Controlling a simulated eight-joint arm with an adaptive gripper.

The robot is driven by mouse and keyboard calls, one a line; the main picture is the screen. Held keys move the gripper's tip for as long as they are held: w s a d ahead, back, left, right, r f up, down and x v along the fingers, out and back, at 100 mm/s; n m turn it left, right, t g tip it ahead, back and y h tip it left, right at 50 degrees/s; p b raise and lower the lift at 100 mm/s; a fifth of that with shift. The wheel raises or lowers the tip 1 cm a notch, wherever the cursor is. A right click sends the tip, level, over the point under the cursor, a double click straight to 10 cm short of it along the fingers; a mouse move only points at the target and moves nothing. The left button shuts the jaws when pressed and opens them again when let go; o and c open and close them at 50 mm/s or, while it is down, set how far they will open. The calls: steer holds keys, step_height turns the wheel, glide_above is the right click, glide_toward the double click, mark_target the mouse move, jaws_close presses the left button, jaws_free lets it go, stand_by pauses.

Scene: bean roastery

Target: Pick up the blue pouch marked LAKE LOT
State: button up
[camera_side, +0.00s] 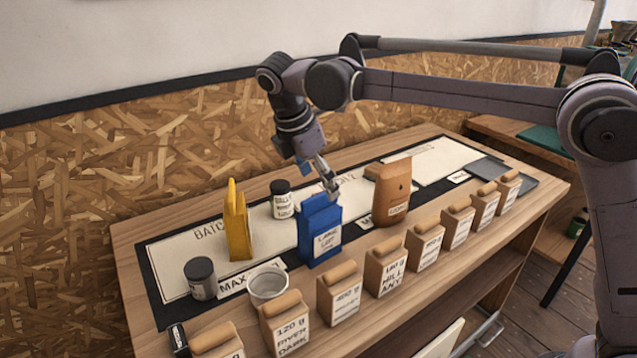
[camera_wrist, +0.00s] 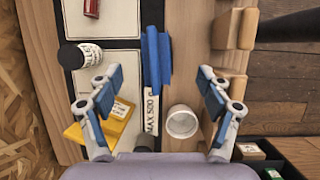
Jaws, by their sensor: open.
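The blue pouch (camera_side: 318,225) stands upright on the mat in the middle of the bench, with a white label on its front that seems to read LAKE LOT. In the wrist view the blue pouch (camera_wrist: 164,62) shows from above as a narrow strip, between and beyond my fingertips. My gripper (camera_side: 328,184) is just above the pouch's top in the side view, tilted. In the wrist view my gripper (camera_wrist: 160,78) has its fingers wide apart, with nothing held. I cannot tell whether a finger touches the pouch.
A yellow pouch (camera_side: 238,228) and a dark-lidded jar (camera_side: 282,205) stand left of it, a brown pouch (camera_side: 391,190) right. A white cup (camera_side: 268,284) and another jar (camera_side: 200,282) are at front left. Several tan bags (camera_side: 386,272) line the front edge.

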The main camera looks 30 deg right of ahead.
mark_target(323, 208)
steer(key=shift+w+a+f+n, duration=0.4)
steer(key=shift+a+n, duration=0.1)
steer(key=shift+a, duration=0.15)
steer(key=shift+f, duration=0.2)
steer(key=shift+d+x, duration=0.1)
steer(key=shift+x, duration=2.5)
steer(key=shift+d+x, duration=0.15)
steer(key=shift+x, duration=2.45)
steer(key=shift+r, duration=0.15)
steer(key=c, duration=1.5)
